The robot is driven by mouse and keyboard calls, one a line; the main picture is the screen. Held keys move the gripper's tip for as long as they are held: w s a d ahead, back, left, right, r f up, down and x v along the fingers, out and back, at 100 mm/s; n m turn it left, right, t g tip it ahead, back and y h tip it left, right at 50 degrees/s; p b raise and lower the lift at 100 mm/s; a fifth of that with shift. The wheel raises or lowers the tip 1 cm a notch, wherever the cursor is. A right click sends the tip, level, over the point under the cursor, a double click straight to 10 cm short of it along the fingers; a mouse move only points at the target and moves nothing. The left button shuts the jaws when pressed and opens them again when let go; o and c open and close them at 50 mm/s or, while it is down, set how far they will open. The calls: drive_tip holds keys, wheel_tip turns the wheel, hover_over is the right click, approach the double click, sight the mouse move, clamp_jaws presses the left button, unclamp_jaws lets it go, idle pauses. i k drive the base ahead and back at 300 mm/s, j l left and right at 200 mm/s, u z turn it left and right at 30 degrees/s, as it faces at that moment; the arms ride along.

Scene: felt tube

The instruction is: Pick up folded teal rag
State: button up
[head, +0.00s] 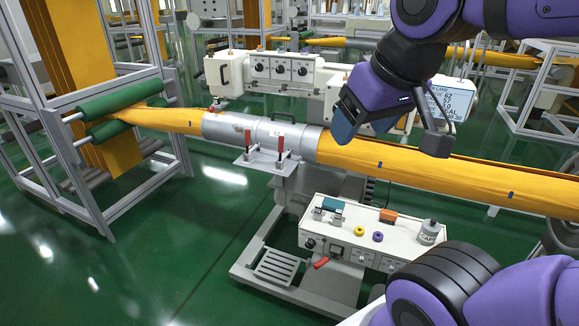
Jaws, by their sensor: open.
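The folded teal rag (333,205) appears as a small teal shape on the top of a white control box (365,222), near its back left corner. Its folds are too small to make out. My gripper (390,136) is open and empty, high above and to the right of the rag, in front of the yellow fabric tube. Its two fingers are spread wide, one on the left and one on the right. The gripper is well apart from the rag, and nothing covers the rag.
On the box lie an orange block (388,215), a yellow ring (359,231), a purple ring (378,236) and a labelled can (429,232). A yellow fabric tube (420,172) with a metal sleeve (262,135) runs across behind the box. Green floor is clear at left.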

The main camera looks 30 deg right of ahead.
sight(331, 204)
drive_tip(key=i+j+z, duration=0.1)
drive_tip(key=z, duration=0.3)
drive_tip(key=i+j+z, duration=0.1)
drive_tip(key=z, duration=0.3)
drive_tip(key=i+j+z, duration=0.15)
drive_tip(key=z, duration=0.25)
drive_tip(key=j+z, duration=0.25)
drive_tip(key=z, duration=0.15)
drive_tip(key=i+j+z, duration=0.15)
drive_tip(key=j, duration=0.5)
drive_tip(key=i+j+z, duration=0.1)
drive_tip(key=j, duration=0.6)
drive_tip(key=i+j+z, duration=0.15)
drive_tip(key=j, duration=0.5)
drive_tip(key=j+z, duration=0.1)
drive_tip(key=j, duration=0.6)
